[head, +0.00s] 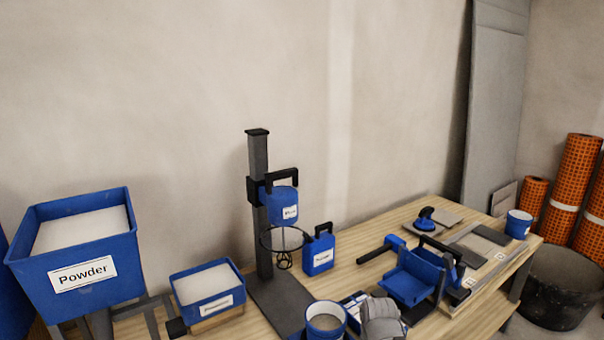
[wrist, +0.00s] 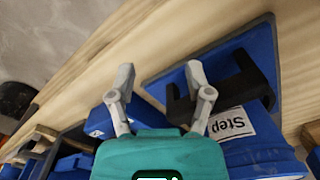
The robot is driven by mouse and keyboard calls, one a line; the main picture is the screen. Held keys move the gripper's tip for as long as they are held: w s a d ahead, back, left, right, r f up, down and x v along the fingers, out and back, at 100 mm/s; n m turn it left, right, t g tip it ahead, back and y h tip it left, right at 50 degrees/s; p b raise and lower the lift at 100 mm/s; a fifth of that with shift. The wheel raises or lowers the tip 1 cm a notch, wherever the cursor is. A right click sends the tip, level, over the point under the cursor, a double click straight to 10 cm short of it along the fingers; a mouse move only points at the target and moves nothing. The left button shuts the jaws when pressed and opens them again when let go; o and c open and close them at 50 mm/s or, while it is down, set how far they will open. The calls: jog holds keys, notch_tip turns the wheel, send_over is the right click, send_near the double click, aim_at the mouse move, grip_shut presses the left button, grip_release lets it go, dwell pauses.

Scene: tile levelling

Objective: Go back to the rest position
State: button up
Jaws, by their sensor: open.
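My gripper (wrist: 160,80) shows in the wrist view with its two grey fingers spread apart and nothing between them. A blue container labelled "Step" (wrist: 240,150) with a black handle (wrist: 245,84) is to the right of the fingers. The right finger overlaps the near end of this handle in the picture; I cannot tell whether they touch. I cannot make out my gripper in the head view.
The wooden bench (head: 375,263) carries a mixing stand (head: 258,160), a blue jug (head: 320,254), a blue bucket (head: 326,322) and a blue tray-like tool (head: 412,283). A "Powder" bin (head: 85,272) stands left. Orange rolls (head: 572,175) and a black tub (head: 560,290) are right.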

notch_tip(320, 180, up, 23)
jog(key=p, duration=2.2)
jog(key=shift+a+f, duration=0.15)
dwell(1.0)
